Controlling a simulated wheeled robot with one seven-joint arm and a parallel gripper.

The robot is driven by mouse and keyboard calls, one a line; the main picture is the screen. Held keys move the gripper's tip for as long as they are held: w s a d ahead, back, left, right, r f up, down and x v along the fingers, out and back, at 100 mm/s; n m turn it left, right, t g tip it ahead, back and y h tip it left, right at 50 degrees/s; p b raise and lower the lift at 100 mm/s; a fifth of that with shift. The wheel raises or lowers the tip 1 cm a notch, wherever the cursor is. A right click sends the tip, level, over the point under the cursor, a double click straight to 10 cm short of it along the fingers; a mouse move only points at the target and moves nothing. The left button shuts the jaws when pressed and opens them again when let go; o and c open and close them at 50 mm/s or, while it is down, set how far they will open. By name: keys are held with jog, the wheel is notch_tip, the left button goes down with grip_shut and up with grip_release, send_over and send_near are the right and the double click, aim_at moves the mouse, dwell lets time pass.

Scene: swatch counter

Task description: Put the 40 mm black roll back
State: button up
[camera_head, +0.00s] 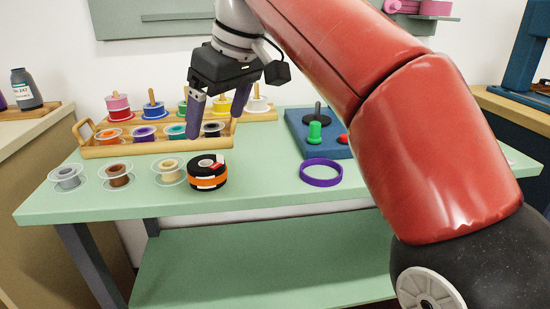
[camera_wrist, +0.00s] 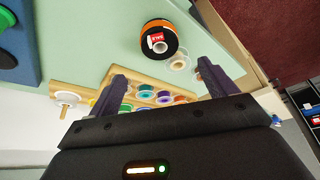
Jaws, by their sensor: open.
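A black roll (camera_head: 207,181) with an orange band and a red-and-white label lies flat on the green counter, in front of the wooden tray. It also shows at the top centre of the wrist view (camera_wrist: 158,36). I cannot read its size. A small dark spool (camera_head: 212,130) sits in the tray's right end, partly behind a finger. My gripper (camera_head: 217,116) is open and empty above the right part of the tray. In the wrist view, its two fingers (camera_wrist: 161,78) stand apart, with the black roll beyond their tips.
The wooden tray (camera_head: 160,150) holds coloured spools, with pegged spools behind. Grey (camera_head: 68,178), brown (camera_head: 117,174) and beige (camera_head: 169,172) spools lie left of the black roll. A purple ring (camera_head: 321,172) and a blue board (camera_head: 303,141) are to the right. Counter between roll and ring is clear.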

jog(key=s+d+f+m+t+h, duration=0.1)
jog(key=s+d+f+m, duration=0.3)
jog(key=d+f, duration=0.4)
jog(key=s+d+f+m+t+h, duration=0.2)
jog(key=s+d+f+m, duration=0.2)
jog(key=d+f, duration=0.4)
jog(key=d+m, duration=0.1)
jog(key=d, duration=0.6)
jog(key=shift+s+f+m, duration=0.3)
jog(key=shift+s+f, duration=0.1)
jog(key=shift+o, duration=0.5)
jog(key=s+d+f+m, duration=0.1)
jog(key=s+d+f, duration=0.1)
jog(key=s+f, duration=0.1)
jog(key=s+d+f+m+h, duration=0.1)
jog(key=s+d+f+m, duration=0.1)
jog(key=f, duration=0.4)
jog(key=shift+s+d+f+t, duration=0.3)
jog(key=shift+s+d, duration=0.15)
jog(key=shift+d, duration=0.25)
